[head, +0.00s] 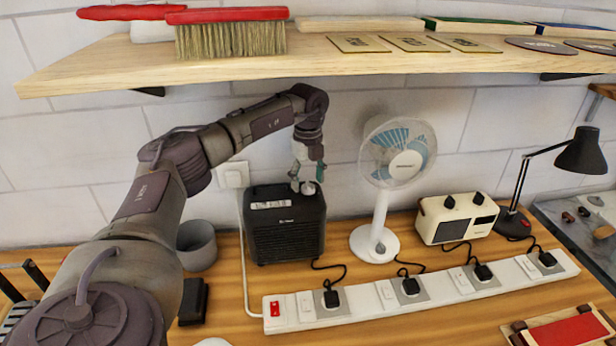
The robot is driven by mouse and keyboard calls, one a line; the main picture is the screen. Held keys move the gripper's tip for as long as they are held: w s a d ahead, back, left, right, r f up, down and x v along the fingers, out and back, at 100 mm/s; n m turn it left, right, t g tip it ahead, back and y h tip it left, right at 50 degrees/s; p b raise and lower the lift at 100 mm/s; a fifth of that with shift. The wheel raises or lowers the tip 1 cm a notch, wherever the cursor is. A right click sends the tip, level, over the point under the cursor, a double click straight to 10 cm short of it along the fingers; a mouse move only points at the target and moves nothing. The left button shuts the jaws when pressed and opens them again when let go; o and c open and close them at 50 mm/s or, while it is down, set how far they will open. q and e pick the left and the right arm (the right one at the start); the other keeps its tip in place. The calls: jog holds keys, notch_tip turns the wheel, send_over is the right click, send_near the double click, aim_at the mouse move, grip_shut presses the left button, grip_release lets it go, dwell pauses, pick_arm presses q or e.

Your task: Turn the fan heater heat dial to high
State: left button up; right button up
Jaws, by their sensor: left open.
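The black fan heater (287,236) stands on the wooden bench against the wall, left of the white fan. A pale label strip (271,205) and a small light round dial (308,188) show on its top. My left gripper (307,184) points down from above with its fingertips at the dial. The jaws are open around or just over the dial; I cannot tell whether they touch it. The dial's markings and setting are too small to read and partly hidden by the gripper. My right gripper is not in view.
A white power strip (450,298) with plugs runs in front. A desk fan (381,215), a cream radio-like box (456,217) and a black lamp (511,222) stand to the right. A grey cup (197,246) is at the left. A wooden shelf (330,72) overhangs my arm.

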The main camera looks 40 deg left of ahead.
pick_arm(q)
jog(key=shift+w+a+f, duration=0.1)
jog(key=shift+w+f, duration=0.05)
jog(key=shift+f, duration=0.55)
jog(key=shift+r, duration=0.1)
jog(key=c, duration=1.2)
jog(key=shift+o, duration=0.2)
